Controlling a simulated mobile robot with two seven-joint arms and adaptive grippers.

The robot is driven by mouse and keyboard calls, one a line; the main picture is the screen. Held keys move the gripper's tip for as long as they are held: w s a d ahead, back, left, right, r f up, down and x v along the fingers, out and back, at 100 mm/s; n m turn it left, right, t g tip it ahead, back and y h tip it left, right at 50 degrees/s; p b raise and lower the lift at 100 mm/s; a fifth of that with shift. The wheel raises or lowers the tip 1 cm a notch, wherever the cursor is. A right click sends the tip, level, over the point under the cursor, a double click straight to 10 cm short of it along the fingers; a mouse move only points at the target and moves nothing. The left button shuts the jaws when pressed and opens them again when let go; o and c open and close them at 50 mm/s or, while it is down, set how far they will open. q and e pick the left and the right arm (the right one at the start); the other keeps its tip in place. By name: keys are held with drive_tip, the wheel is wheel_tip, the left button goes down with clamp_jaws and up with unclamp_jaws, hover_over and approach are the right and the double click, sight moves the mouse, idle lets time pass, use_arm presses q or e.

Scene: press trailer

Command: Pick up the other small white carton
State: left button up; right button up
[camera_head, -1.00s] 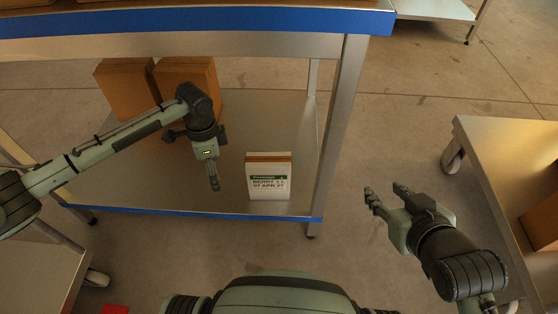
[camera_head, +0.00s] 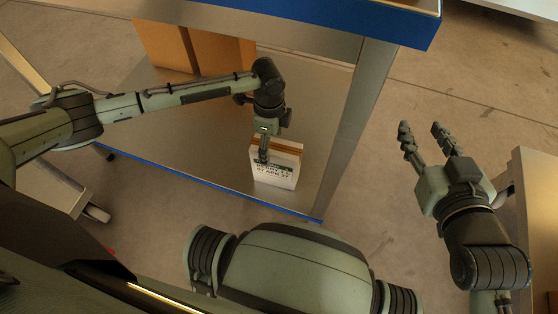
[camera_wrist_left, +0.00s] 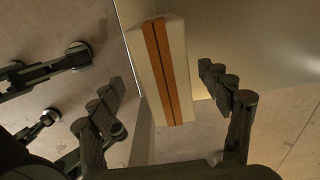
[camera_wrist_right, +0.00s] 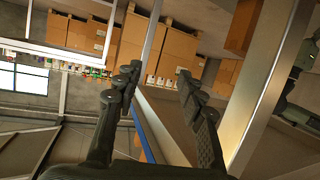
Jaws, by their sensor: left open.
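The small white carton (camera_head: 276,176) stands on the lower shelf near its blue front edge, with a printed label facing me and a brown strip along its top. In the left wrist view the carton (camera_wrist_left: 164,75) shows between the two spread fingers. My left gripper (camera_head: 263,158) is open, at the carton's top; the head view hides part of the label behind a finger. I cannot tell whether a finger touches it. My right gripper (camera_head: 428,130) is open and empty, in free space right of the table leg; it also shows in the right wrist view (camera_wrist_right: 157,85).
Large brown boxes (camera_head: 196,48) stand at the back of the lower shelf (camera_head: 205,165). The steel table leg (camera_head: 358,125) rises right of the carton. The blue-edged tabletop (camera_head: 330,22) hangs above. Another table (camera_head: 530,190) stands at the right.

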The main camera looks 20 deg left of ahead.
sight(276, 164)
use_arm(q)
drive_tip(key=shift+f, duration=0.55)
drive_tip(key=f, duration=0.1)
drive_tip(key=f+b, duration=0.1)
drive_tip(key=f, duration=0.1)
drive_tip(key=d+f, duration=0.1)
drive_tip(key=shift+w+f+b, duration=0.15)
drive_tip(key=shift+w+b, duration=0.1)
drive_tip(key=shift+b, duration=0.05)
drive_tip(key=shift+f, duration=0.25)
clamp_jaws()
drive_tip(key=shift+w+r, duration=0.1)
use_arm(e)
drive_tip(key=a+r+t+y, duration=0.2)
drive_tip(key=a+r+t, duration=0.2)
drive_tip(key=r, duration=0.4)
drive_tip(key=shift+w+a+y, duration=0.15)
drive_tip(key=shift+w+y, duration=0.05)
drive_tip(key=shift+y, duration=0.1)
